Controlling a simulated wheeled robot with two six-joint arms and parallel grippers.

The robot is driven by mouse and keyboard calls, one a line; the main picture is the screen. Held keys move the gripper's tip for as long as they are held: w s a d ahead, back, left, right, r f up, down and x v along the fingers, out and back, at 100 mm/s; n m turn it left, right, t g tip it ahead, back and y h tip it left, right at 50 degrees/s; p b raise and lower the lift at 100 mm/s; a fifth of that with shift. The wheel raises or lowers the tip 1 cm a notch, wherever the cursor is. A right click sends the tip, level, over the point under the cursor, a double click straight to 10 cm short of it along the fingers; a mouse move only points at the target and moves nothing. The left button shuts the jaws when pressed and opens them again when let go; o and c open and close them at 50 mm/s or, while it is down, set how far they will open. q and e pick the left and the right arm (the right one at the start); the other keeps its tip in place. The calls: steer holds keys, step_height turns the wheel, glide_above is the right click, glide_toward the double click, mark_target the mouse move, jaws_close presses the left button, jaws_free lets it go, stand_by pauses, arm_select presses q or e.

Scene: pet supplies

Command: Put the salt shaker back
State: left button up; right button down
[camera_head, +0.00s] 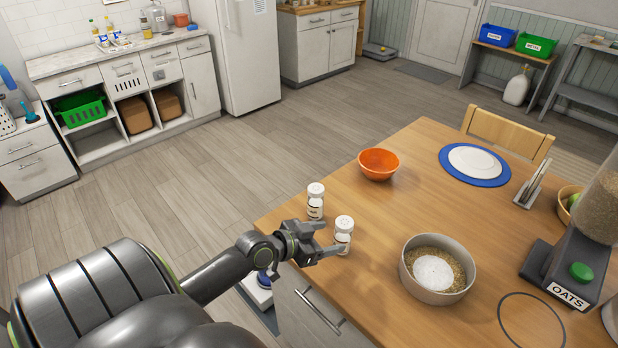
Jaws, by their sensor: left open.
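Two white-capped shakers stand upright near the left edge of the wooden table. The farther shaker (316,201) has a dark label. The nearer shaker (344,232) stands closer to me, right by my left gripper's fingertips. I cannot read either label, so I cannot tell which holds salt. My left gripper (333,238) is open, low over the table edge, with its fingers pointing right at the nearer shaker. Whether the fingers touch it is not clear. My right gripper is not in view.
A grey bowl (408,272) of grain with a white heap stands right of the shakers. An orange bowl (379,166) is behind. A blue placemat (448,160) with a plate, a napkin holder (531,186) and an oats dispenser (560,262) are farther right. The table's middle is clear.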

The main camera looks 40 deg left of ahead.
arm_select(q)
steer(key=v, duration=0.5)
steer(key=shift+s+a+r, duration=0.1)
steer(key=shift+s+a, duration=0.05)
steer(key=shift+s, duration=0.2)
steer(key=s+d+f+n+g+y, duration=0.25)
steer(key=s+g, duration=0.25)
steer(key=s, duration=0.5)
steer(key=s+d+f+n+g+y, duration=0.1)
steer(key=s+d+f+g+y, duration=0.25)
steer(key=s, duration=0.55)
step_height(320, 180, down, 29)
steer(key=a+g+h+b, duration=0.1)
steer(key=a+g+b, duration=0.1)
steer(key=b, duration=0.1)
steer(key=s+d+f+g+b, duration=0.1)
steer(key=s+f+b, duration=0.1)
steer(key=s+f, duration=1.3)
step_height(320, 180, down, 2)
steer(key=shift+s+d+f+b, duration=0.1)
steer(key=shift+s+d+b, duration=0.1)
steer(key=shift+b, duration=0.2)
